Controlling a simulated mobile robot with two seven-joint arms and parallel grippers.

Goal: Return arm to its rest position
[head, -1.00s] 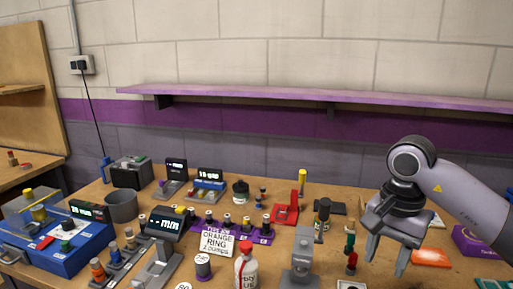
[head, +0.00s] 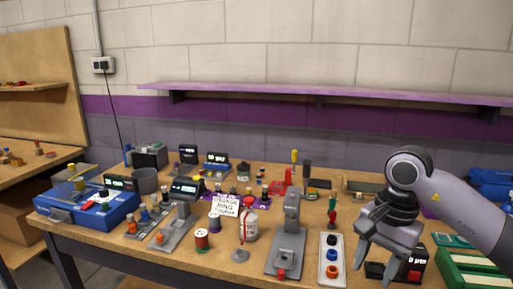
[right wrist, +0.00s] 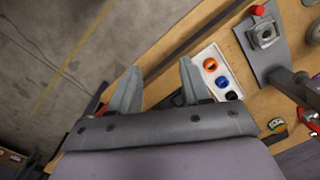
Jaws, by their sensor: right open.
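My right gripper (head: 387,256) is open and empty in the head view, above the front right part of the workbench. In the right wrist view its two fingers (right wrist: 158,84) stand apart with nothing between them. Below them lie the bench's front edge and the floor. A white tray (head: 332,283) with orange, blue and black rings is just left of the gripper in the head view; it also shows beyond the fingers in the right wrist view (right wrist: 204,57). My left gripper is not in view.
A grey stand (head: 286,240) is left of the tray. A dark device with a red button (head: 414,276) is close by the gripper, and a green tray (head: 468,262) is at right. A blue case (head: 88,212), displays and spools crowd the left. A purple shelf (head: 330,93) runs along the wall.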

